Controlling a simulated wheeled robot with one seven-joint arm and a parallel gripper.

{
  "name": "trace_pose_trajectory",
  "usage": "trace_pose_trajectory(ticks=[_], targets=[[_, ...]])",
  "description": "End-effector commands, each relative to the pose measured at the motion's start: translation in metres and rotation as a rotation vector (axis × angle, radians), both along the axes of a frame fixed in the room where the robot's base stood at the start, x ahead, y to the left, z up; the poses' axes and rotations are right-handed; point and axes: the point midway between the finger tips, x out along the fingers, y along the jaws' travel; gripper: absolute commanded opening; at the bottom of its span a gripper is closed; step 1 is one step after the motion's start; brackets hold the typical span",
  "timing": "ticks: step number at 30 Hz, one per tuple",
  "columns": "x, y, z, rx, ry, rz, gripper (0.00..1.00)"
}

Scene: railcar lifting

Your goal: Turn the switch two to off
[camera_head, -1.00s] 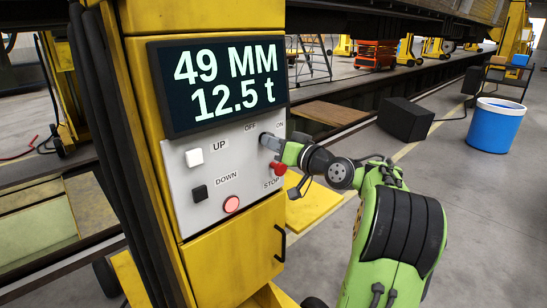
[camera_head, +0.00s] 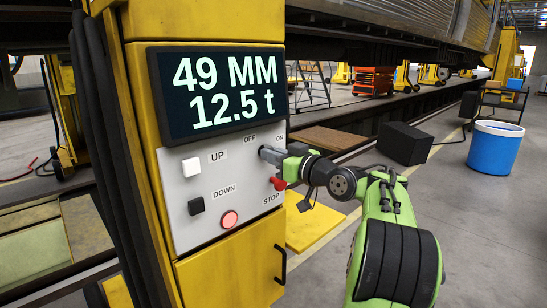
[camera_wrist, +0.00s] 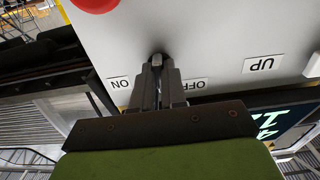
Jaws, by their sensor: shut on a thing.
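The grey control panel (camera_head: 205,170) is on the yellow lifting column (camera_head: 228,20). Its rotary switch sits between the OFF label (camera_head: 249,138) and the ON label (camera_head: 281,140), mostly hidden by my gripper (camera_head: 265,154). In the wrist view my gripper (camera_wrist: 157,68) is shut with its fingertips on the small dark switch knob (camera_wrist: 157,60). There the ON label (camera_wrist: 120,83) is to the left and the OFF label (camera_wrist: 194,85) to the right, both upside down. I cannot tell which label the knob points to.
The red STOP knob (camera_head: 278,183) is just below my gripper. The UP button (camera_head: 191,167), DOWN button (camera_head: 196,206) and lit red button (camera_head: 230,219) are left of it. The display (camera_head: 218,92) above reads 49 MM and 12.5 t.

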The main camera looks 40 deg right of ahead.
Motion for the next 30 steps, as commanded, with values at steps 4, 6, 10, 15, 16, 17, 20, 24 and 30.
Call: trace_pose_trajectory(ticks=[4, 6, 10, 15, 16, 17, 20, 24, 30], targets=[[0.0, 0.0, -0.002, 0.001, 0.007, 0.0, 0.0], [0.0, 0.0, -0.002, 0.001, 0.007, 0.0, 0.18], [0.0, 0.0, -0.002, 0.001, 0.005, 0.0, 0.37], [0.0, 0.0, -0.001, 0.001, 0.003, 0.0, 0.37], [0.0, 0.0, -0.001, 0.001, 0.002, 0.0, 0.37], [0.0, 0.0, -0.001, 0.0, 0.002, 0.0, 0.37], [-0.006, -0.001, -0.001, 0.001, 0.002, -0.002, 0.37], [-0.034, -0.003, 0.0, 0.0, 0.003, -0.007, 0.37], [-0.092, -0.005, 0.0, 0.002, 0.003, -0.009, 0.37]])
